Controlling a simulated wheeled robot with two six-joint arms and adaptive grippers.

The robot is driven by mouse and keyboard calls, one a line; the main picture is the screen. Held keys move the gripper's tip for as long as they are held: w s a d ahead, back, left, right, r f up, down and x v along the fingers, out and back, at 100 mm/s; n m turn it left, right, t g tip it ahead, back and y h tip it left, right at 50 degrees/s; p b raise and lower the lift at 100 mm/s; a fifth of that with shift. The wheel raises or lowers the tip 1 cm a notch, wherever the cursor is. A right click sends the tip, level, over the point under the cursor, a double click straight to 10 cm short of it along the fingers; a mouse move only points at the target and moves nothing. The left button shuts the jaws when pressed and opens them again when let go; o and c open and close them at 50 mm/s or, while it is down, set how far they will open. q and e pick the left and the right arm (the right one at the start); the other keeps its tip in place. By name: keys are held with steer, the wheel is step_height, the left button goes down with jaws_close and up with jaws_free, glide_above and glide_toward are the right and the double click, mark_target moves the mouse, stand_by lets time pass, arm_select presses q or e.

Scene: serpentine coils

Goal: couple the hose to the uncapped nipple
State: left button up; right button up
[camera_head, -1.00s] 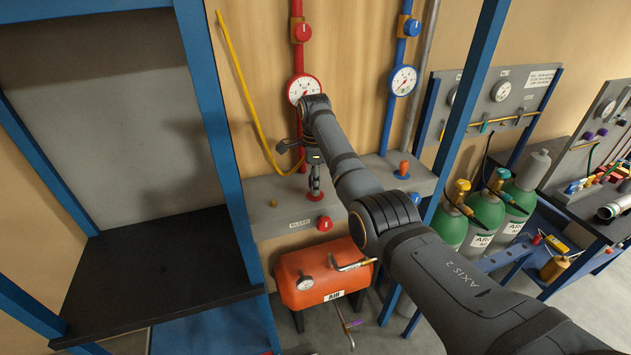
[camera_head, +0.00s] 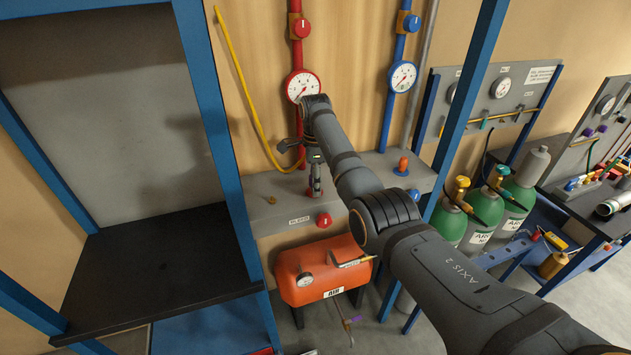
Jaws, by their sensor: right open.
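The yellow hose (camera_head: 236,77) hangs along the wooden wall left of the red pipe. Its lower end curves right toward the wrist of my right arm, where its tip is partly hidden. My right gripper (camera_head: 316,194) points down over the grey ledge, just in front of the foot of the red pipe, and is open; I see nothing between its fingers. A small brass nipple (camera_head: 272,200) stands bare on the ledge to the left of the gripper. An orange-capped fitting (camera_head: 403,164) stands on the ledge at the right. My left gripper is out of view.
A red knob (camera_head: 324,220) is on the ledge's front. A red gauge (camera_head: 302,87) and a blue gauge (camera_head: 403,76) sit on pipes above. An orange air tank (camera_head: 325,272) stands below. A blue post (camera_head: 470,95) rises right of my arm; green cylinders (camera_head: 484,213) stand beyond.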

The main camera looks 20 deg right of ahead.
steer(key=shift+r, duration=0.25)
step_height(320, 180, up, 12)
steer(key=shift+f, duration=0.2)
